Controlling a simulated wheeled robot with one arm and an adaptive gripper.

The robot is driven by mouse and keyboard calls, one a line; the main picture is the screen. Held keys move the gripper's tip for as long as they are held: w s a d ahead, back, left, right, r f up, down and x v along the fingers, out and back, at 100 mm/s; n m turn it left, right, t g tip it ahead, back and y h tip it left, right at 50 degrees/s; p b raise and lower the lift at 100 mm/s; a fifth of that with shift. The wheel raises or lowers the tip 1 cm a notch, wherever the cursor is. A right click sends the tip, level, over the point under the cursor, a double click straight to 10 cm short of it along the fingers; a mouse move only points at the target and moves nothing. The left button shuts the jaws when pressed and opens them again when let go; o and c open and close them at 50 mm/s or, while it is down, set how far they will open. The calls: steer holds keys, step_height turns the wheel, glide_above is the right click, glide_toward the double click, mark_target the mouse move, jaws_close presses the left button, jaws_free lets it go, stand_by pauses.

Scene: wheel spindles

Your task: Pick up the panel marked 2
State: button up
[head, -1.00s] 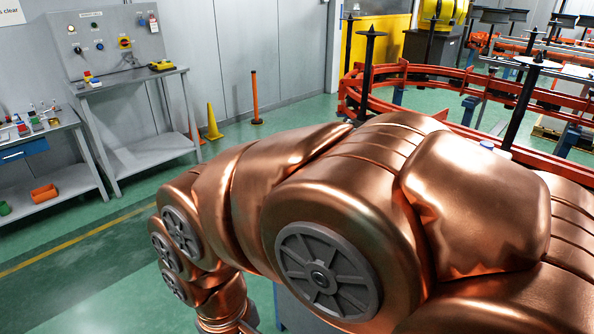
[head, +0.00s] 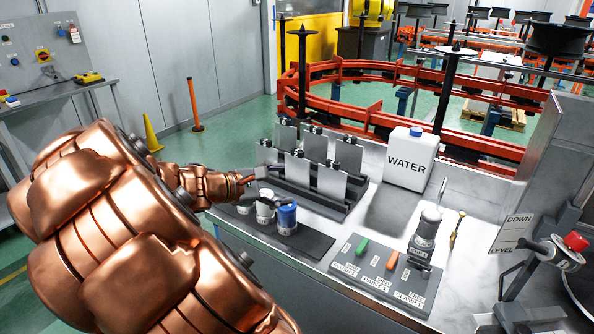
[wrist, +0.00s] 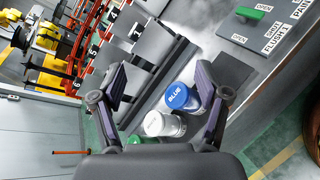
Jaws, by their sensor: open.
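Several grey panels (head: 331,182) stand upright in a dark slotted rack (head: 310,200) on the bench. I read no numbers on them in the head view. In the wrist view, the rack (wrist: 150,78) is at upper left, with small numerals near it that look like 4 and 5. I cannot make out a 2. My gripper (head: 256,176) is open and empty, left of the rack and near the cans. In the wrist view, the blue-lidded can (wrist: 180,97) and white can (wrist: 162,124) show between and beyond my open fingers (wrist: 160,100).
The blue can (head: 287,218) and white can (head: 265,207) stand on a dark mat. A white water jug (head: 410,158) stands right of the rack. A labelled switch board (head: 385,275) lies in front. An orange rail (head: 350,110) runs behind the bench.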

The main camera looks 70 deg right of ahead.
steer(key=w+d+n+h, duration=0.3)
steer(key=d+n, duration=0.2)
steer(key=d, duration=0.5)
steer(key=n+t+h, duration=0.3)
steer(key=n+t, duration=0.1)
steer(key=n, duration=0.4)
glide_toward(296, 154)
steer(key=d, duration=0.4)
steer(key=shift+s+d+r+p, duration=0.1)
steer(key=shift+s+d+p, duration=0.3)
steer(key=shift+d, duration=0.7)
steer(key=shift+s+d+r+p, duration=0.1)
steer(key=shift+s+d+p, duration=0.35)
steer(key=shift+d, duration=0.7)
steer(key=shift+s+d+p, duration=0.2)
steer(key=shift+d+p, duration=0.35)
steer(key=shift+d, duration=0.55)
jaws_close()
